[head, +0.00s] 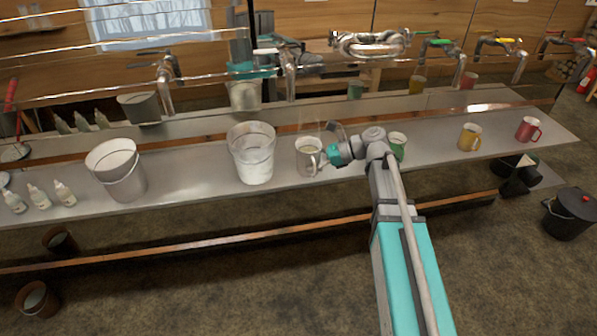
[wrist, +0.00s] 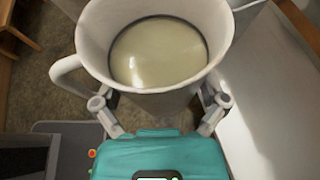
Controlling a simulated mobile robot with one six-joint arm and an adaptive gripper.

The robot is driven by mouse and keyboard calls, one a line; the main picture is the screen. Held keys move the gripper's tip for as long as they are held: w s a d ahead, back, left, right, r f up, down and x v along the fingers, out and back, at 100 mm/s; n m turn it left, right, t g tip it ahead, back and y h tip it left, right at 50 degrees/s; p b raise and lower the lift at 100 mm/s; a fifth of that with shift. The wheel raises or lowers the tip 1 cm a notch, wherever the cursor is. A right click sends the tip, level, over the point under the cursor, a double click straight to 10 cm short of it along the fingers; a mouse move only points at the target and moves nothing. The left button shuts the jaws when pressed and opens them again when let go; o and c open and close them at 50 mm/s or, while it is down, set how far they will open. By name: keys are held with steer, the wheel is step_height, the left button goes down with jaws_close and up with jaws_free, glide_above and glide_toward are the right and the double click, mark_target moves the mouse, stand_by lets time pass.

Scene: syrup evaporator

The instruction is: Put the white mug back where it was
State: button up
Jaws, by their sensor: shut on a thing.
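The white mug (head: 307,157) appears in front of the long metal bench, beneath the white-handled tap (head: 288,75). I cannot tell whether its base touches the bench. My gripper (head: 328,155) reaches it from the right. In the wrist view, the white mug (wrist: 160,88) sits between the two fingers of my gripper (wrist: 158,105), which are shut on its body. It looks about upright, with its handle on the left and pale liquid inside. The finger contact is partly hidden behind the mug.
A green mug (head: 397,146) stands close behind my wrist. A yellow mug (head: 469,137) and red mug (head: 528,129) stand farther right. Taps hang above the bench (head: 190,178).

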steer(key=shift+w, duration=0.1)
steer(key=w+a+f+b, duration=0.1)
steer(key=w+f+b, duration=0.1)
steer(key=w, duration=0.2)
steer(key=w+a+f+b, duration=0.1)
steer(key=w+f+b, duration=0.2)
steer(key=w, duration=0.1)
steer(key=w+a+f+b, duration=0.1)
steer(key=w+f+b, duration=0.2)
steer(key=shift+w+a+f, duration=0.15)
steer(key=shift+w, duration=0.25)
steer(key=shift+w+a+f+b, duration=0.15)
steer(key=shift+w+f+b, duration=0.25)
steer(key=shift+b, duration=0.1)
steer(key=shift+w+a+f+b, duration=0.1)
steer(key=shift+w+f+b, duration=0.3)
steer(key=shift+f+b, duration=1.6)
steer(key=shift+f, duration=0.15)
steer(key=o, duration=1)
steer(key=shift+c, duration=0.2)
